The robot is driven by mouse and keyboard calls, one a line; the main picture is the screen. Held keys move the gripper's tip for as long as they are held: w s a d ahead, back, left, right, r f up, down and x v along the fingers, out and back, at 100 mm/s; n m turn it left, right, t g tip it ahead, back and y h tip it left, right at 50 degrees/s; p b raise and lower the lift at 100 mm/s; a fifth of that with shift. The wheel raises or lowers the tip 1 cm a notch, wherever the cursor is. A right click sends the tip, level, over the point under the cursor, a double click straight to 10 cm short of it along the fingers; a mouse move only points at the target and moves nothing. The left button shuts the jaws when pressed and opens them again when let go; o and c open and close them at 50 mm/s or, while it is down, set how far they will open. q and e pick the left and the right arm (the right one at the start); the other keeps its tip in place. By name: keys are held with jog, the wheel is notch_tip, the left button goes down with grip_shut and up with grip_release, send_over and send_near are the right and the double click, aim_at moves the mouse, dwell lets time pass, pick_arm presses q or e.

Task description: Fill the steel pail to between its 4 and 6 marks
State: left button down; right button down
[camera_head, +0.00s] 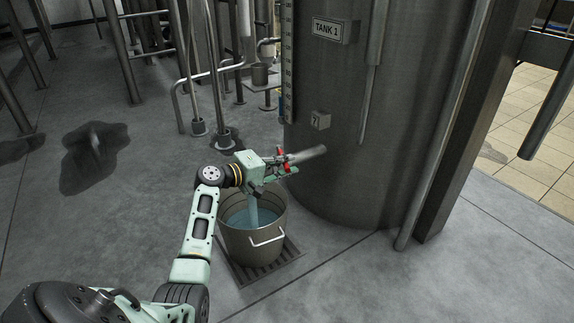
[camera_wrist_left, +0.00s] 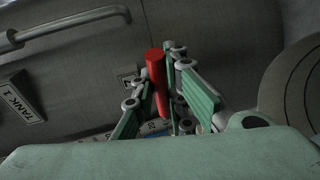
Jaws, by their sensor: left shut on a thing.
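The steel pail (camera_head: 255,248) stands upright on a dark floor grate below the outlet of Tank 1 (camera_head: 335,80). Blue liquid (camera_head: 241,218) stands inside it, and a blue stream (camera_head: 253,206) falls into it from above. The pail's marks cannot be read. My left gripper (camera_head: 285,164) is at the tank's outlet pipe (camera_head: 307,155), above the pail. It is shut on the red valve handle (camera_head: 281,155), which also shows between the fingers in the left wrist view (camera_wrist_left: 155,75). My arm hides part of the valve. My right gripper is not in view.
The floor grate (camera_head: 290,250) lies at the tank's foot. A level strip (camera_head: 287,60) runs up the tank. Steel pipes and posts (camera_head: 180,90) stand at the back left. Dark wet patches (camera_head: 90,155) lie on the left floor. The right floor is clear.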

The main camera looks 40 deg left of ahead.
pick_arm(q)
jog(key=c, duration=1.8)
grip_release()
jog(key=shift+o, duration=0.2)
jog(key=v, duration=1.2)
jog(key=shift+d, duration=0.1)
